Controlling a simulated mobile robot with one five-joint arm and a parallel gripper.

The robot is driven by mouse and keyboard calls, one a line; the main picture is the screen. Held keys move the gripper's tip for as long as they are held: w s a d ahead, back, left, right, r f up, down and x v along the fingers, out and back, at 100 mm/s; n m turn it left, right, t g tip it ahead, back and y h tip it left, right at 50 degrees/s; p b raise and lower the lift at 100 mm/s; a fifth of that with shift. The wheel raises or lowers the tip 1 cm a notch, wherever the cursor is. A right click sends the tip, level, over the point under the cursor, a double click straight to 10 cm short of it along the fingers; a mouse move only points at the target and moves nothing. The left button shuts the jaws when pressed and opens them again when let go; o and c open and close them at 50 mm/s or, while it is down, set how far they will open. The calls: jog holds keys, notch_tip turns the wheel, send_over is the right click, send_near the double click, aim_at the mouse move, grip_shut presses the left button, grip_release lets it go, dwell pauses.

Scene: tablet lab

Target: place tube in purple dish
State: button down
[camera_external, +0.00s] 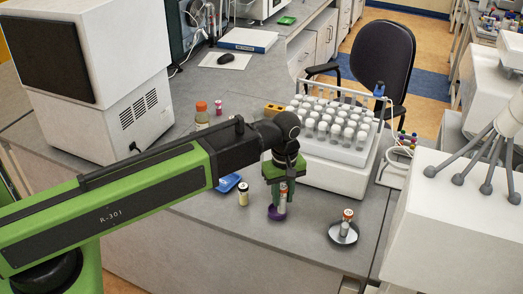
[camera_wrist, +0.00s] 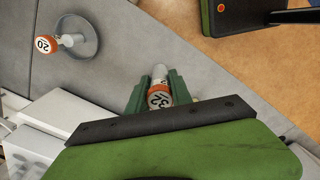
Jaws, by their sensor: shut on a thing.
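My gripper (camera_external: 283,190) is shut on a tube (camera_external: 282,203) with an orange band and a numbered cap. The tube hangs upright between the fingers. In the wrist view the tube (camera_wrist: 160,88) sits between the two green fingers (camera_wrist: 158,98). The purple dish (camera_external: 275,214) is on the bench right at the tube's lower end in the external view. I cannot tell whether the tube touches the dish floor. The purple dish is not visible in the wrist view.
A white tube rack (camera_external: 340,176) stands behind. The bench edge is close in front.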

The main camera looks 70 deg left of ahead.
jog(key=a+f+b, duration=0.2)
jog(key=w+a+f+b, duration=0.1)
jog(key=a+f+b, duration=0.1)
jog(key=f, duration=0.1)
jog(key=a+f+b, duration=0.2)
jog(key=f+b, duration=0.1)
jog(key=shift+w+a+f, duration=0.2)
jog(key=shift+w, duration=0.05)
jog(key=shift+r, duration=0.25)
jog(key=shift+f, duration=0.15)
jog(key=c, duration=1.6)
grip_release()
jog(key=shift+f, duration=0.1)
jog(key=o, duration=0.5)
jog(key=shift+c, duration=0.2)
jog(key=shift+r, duration=0.2)
